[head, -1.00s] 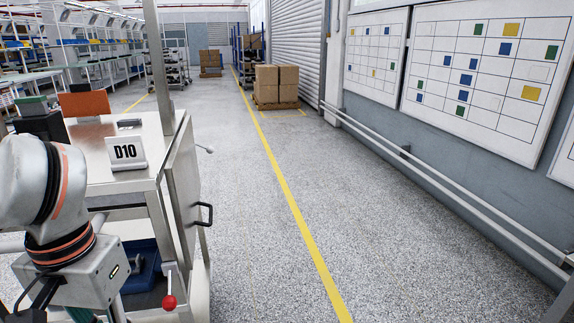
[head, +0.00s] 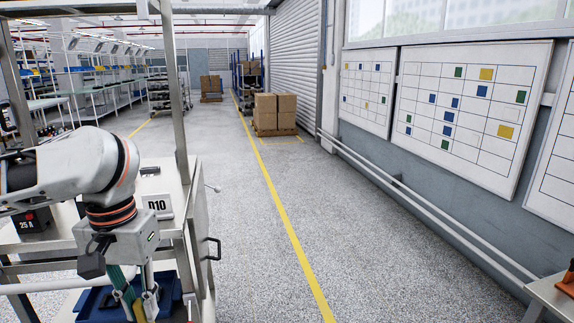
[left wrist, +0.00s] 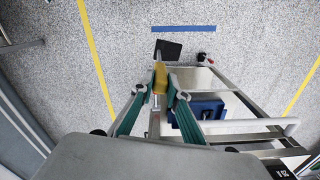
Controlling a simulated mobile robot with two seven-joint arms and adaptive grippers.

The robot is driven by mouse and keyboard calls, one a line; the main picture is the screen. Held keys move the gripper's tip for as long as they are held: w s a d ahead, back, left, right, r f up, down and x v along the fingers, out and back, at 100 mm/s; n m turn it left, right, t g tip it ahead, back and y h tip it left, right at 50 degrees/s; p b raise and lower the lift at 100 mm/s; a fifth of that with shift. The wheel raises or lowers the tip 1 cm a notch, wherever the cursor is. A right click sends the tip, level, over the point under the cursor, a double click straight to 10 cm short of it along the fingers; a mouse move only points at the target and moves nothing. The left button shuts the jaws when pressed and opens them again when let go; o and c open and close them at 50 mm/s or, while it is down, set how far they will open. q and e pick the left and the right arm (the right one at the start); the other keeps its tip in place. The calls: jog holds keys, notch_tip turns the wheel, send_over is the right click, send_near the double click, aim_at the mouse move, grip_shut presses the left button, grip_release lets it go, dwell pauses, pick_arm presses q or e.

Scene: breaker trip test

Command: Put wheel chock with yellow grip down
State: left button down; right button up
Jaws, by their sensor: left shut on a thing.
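My left gripper (head: 137,306) hangs beside the steel cart in the head view, its teal fingers pointing down. In the left wrist view, the left gripper (left wrist: 160,84) is shut on the yellow grip (left wrist: 160,77) of the wheel chock. The chock's black body (left wrist: 169,49) shows beyond the fingertips, above the speckled floor. I cannot tell its exact height or whether it touches anything. In the head view only a bit of yellow shows between the fingers, and the chock's body is out of frame. My right gripper is not in view.
The steel cart (head: 204,262) with a D10 sign (head: 159,206) stands at the left, a blue bin (left wrist: 208,109) low on it. A blue floor strip (left wrist: 184,29) lies near the chock. A yellow floor line (head: 290,232) runs along the clear aisle. A table corner (head: 553,295) is at lower right.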

pick_arm(q)
notch_tip(320, 180, up, 2)
jog(key=shift+p, duration=0.8)
jog(key=shift+a+p, duration=0.1)
jog(key=shift+p, duration=0.3)
jog(key=shift+f, duration=0.2)
notch_tip(320, 180, down, 10)
jog(key=shift+w+r, duration=0.1)
jog(key=shift+r, duration=0.1)
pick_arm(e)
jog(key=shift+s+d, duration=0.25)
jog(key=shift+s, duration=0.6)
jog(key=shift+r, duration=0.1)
